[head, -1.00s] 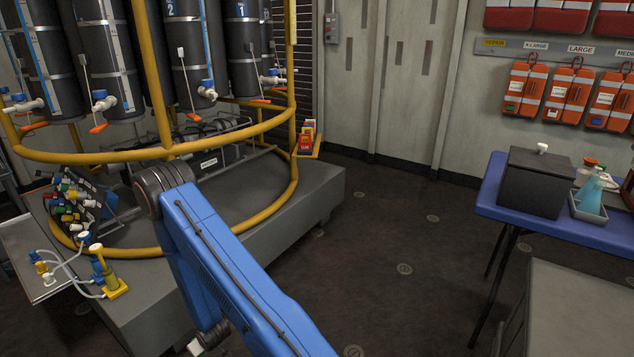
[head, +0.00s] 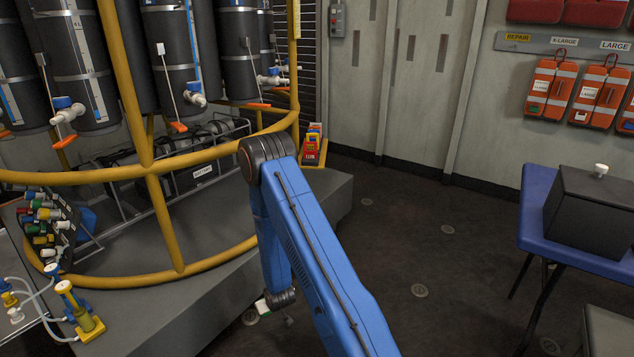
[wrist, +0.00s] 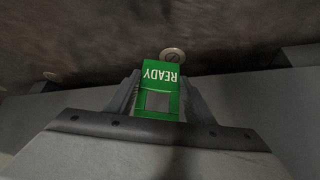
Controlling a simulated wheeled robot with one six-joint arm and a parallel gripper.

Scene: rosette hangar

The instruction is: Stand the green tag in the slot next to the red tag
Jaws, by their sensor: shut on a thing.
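The green tag (wrist: 162,74), printed READY, is held between the two fingers of my gripper (wrist: 158,98) in the wrist view. Its lettering is upside down there. In the head view only a small piece of my gripper (head: 264,306) shows low beside my blue arm, with a bit of green at it. The red tag (head: 309,155) stands with other coloured tags in a small yellow-edged rack (head: 322,158) by the yellow rail. The slots are too small to make out. My gripper is well below and in front of the rack, apart from it.
A yellow rail cage (head: 205,262) with black cylinders stands on a grey plinth (head: 240,285) at left. A blue table (head: 533,225) with a black box (head: 592,212) is at right. The dark floor (head: 410,240) between them is clear.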

